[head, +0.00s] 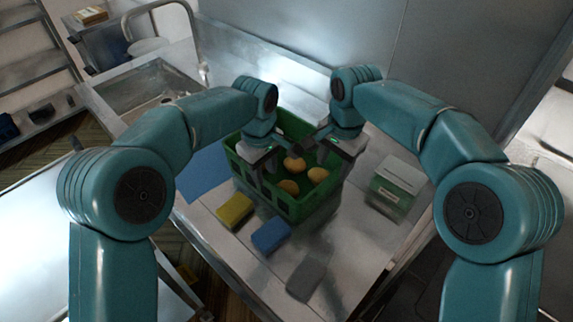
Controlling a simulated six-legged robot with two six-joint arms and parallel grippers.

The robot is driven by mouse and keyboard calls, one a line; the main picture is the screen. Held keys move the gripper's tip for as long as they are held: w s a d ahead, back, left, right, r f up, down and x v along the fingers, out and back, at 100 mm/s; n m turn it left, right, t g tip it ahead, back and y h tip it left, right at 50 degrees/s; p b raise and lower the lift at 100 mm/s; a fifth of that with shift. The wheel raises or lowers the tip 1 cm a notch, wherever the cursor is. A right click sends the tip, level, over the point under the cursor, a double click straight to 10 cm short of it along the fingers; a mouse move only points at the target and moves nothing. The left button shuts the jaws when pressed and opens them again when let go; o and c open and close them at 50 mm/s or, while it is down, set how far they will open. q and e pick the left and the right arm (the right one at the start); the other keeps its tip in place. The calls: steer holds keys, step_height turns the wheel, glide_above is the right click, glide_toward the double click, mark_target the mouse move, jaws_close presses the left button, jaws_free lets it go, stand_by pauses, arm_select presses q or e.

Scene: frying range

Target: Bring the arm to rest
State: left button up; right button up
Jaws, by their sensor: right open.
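My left gripper (264,168) points down at the left side of a green crate (296,208), close to its rim. Its fingertips are partly lost against the crate, so I cannot tell whether it is open or shut. My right gripper (326,146) is open over the back right part of the crate, with its dark fingers spread. Several round yellow-brown items (289,187) lie in the crate. I cannot tell whether either gripper touches the crate. Both arms reach in from the sides, bent at the elbows.
The crate stands on a pale metal counter (345,247). In front of it lie a yellow sponge (234,211), a blue sponge (271,235) and a grey block (306,278). A green-and-white box (396,188) stands at right. A sink (150,105) with a tap is behind left; a wall closes the back.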

arm_select(q)
steer(key=shift+w, duration=0.1)
arm_select(e)
steer(key=shift+r, duration=0.9)
steer(key=shift+s+r, duration=0.1)
steer(key=shift+r, duration=0.2)
steer(key=shift+f, duration=0.15)
arm_select(q)
steer(key=shift+a, duration=0.15)
arm_select(e)
steer(key=shift+d, duration=0.1)
